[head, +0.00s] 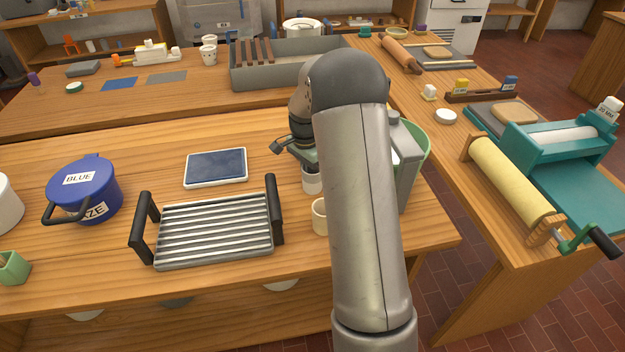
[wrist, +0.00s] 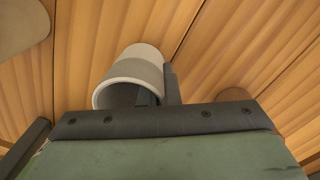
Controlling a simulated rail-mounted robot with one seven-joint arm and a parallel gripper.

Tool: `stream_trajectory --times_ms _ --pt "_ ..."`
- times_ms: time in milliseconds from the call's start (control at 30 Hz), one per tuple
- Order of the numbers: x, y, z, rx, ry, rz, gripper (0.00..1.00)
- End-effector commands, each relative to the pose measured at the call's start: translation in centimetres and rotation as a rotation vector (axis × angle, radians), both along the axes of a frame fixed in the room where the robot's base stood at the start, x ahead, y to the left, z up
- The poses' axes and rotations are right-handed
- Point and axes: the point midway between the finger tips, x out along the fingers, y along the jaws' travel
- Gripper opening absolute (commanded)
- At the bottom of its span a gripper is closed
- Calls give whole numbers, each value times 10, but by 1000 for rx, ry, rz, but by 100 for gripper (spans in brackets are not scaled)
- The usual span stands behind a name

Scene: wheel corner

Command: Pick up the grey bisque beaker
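The grey bisque beaker (wrist: 142,65) shows in the wrist view with its mouth toward my gripper. It is pale, with a lighter band at the rim. One finger of my gripper (wrist: 159,90) is inside the mouth and the other is outside, close together with the beaker's wall between them. In the head view the beaker (head: 311,180) is beneath my gripper, partly covered by my arm. My fingertips are hidden there. I cannot tell whether the beaker is clear of the table.
A cream beaker (head: 320,216) stands close in front, partly behind my arm. A ribbed tray (head: 213,229) with black handles and a blue-topped slab (head: 215,168) lie to the left. A blue glaze pot (head: 84,190) stands farther left. A green-rimmed container (head: 418,140) is close on the right.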

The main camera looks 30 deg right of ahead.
Motion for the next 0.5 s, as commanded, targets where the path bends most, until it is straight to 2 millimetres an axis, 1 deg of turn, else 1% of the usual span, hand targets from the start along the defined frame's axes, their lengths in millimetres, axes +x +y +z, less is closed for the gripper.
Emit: stream_trajectory --times_ms 333,500 --pt "0 0 2 -1 -1 0 0" --pt "0 0 12 -1 -1 0 0"
